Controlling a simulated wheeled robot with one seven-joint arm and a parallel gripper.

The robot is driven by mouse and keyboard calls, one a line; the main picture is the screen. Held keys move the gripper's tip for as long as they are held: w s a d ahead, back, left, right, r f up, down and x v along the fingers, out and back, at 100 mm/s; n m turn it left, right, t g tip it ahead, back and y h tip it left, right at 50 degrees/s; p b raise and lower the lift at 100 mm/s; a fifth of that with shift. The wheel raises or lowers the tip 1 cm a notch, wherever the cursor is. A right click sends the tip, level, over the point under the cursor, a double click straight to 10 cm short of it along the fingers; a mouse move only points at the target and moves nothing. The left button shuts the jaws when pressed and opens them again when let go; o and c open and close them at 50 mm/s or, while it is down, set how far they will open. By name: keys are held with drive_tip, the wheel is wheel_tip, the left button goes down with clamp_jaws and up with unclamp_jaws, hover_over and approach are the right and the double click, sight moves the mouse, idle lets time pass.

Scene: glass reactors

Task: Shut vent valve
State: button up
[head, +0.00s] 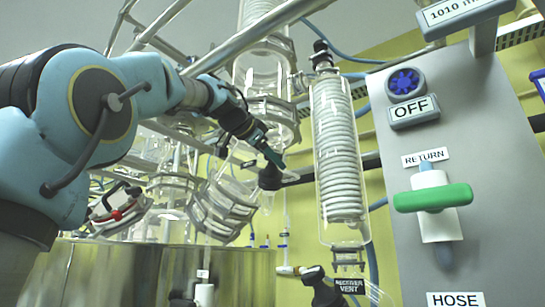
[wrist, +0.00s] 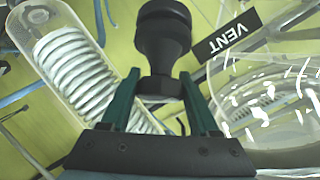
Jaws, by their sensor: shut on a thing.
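The vent valve is a black knob (wrist: 163,35) with a narrower hex-like lower part, next to a black VENT label (wrist: 228,35) in the wrist view. My gripper (wrist: 160,92) has its two teal fingers on either side of the lower part and is shut on it. In the head view my gripper (head: 271,155) reaches from the upper left to the black valve (head: 270,178), beside the glassware. The fingers partly hide the valve there, and its exact turn position cannot be told.
A glass coil condenser (head: 340,150) stands right of the valve. A grey panel (head: 480,140) carries an OFF knob (head: 405,82) and a green RETURN handle (head: 433,197). A black valve (head: 325,291) labelled RECEIVER VENT is below. Glass vessels and metal pipes crowd the left.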

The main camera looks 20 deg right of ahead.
drive_tip(key=shift+m+g+p, duration=0.65)
drive_tip(key=shift+m+g, duration=0.25)
drive_tip(key=shift+m, duration=0.3)
drive_tip(key=o, duration=1.4)
drive_tip(key=shift+f, duration=0.1)
